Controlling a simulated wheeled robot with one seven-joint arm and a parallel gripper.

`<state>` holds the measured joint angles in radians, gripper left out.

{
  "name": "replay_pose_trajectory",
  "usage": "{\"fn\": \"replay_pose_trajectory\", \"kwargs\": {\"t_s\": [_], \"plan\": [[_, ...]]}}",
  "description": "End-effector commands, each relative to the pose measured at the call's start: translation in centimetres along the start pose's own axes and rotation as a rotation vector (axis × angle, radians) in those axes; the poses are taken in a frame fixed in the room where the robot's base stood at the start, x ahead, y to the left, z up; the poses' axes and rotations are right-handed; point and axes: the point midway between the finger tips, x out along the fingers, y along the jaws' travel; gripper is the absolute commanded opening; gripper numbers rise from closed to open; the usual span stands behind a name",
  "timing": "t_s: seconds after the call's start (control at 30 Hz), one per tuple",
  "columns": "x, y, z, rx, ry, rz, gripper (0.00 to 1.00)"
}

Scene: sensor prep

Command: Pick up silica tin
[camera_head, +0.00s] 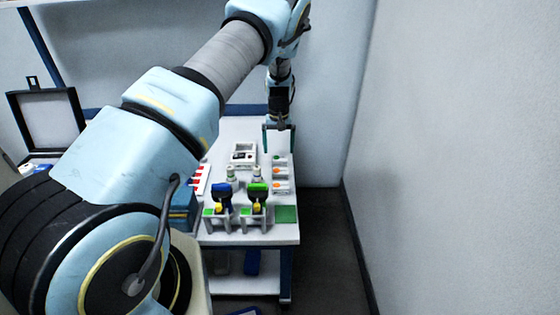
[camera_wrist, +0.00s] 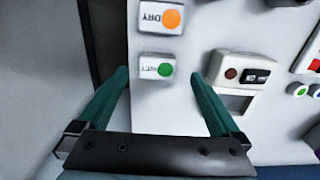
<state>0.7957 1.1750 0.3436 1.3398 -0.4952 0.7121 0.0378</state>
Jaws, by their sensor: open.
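Three small white tins stand in a column on the white table, seen in the head view. The far one (camera_head: 281,161) has a green dot; the middle one (camera_head: 281,172) and the near one (camera_head: 281,186) have orange dots. In the wrist view, the green-dot tin (camera_wrist: 147,67) lies between my fingertips in the picture, and an orange-dot tin (camera_wrist: 150,17) marked DRY is beyond it. No label reads silica. My gripper (camera_head: 279,150) is open, its teal fingers pointing down at the green-dot tin. It also shows in the wrist view (camera_wrist: 160,75). Its height above the tin is unclear.
A white device (camera_head: 243,154) stands left of the tins, also seen in the wrist view (camera_wrist: 248,67). Two small jars and two holders with blue (camera_head: 222,190) and green-topped (camera_head: 258,190) tools stand nearer. A green pad (camera_head: 286,214) lies front right. A wall is at right.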

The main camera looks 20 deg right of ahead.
Motion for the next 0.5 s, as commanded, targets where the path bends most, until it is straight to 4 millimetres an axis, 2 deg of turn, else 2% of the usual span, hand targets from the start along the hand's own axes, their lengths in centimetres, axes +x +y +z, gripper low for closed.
{"fn": "replay_pose_trajectory", "kwargs": {"t_s": [0.17,0.5], "plan": [[1.0,0.1,-0.1,0.0,-0.001,0.0,1.0],[5.0,0.5,-0.6,-0.001,0.0,0.0,1.0]]}}
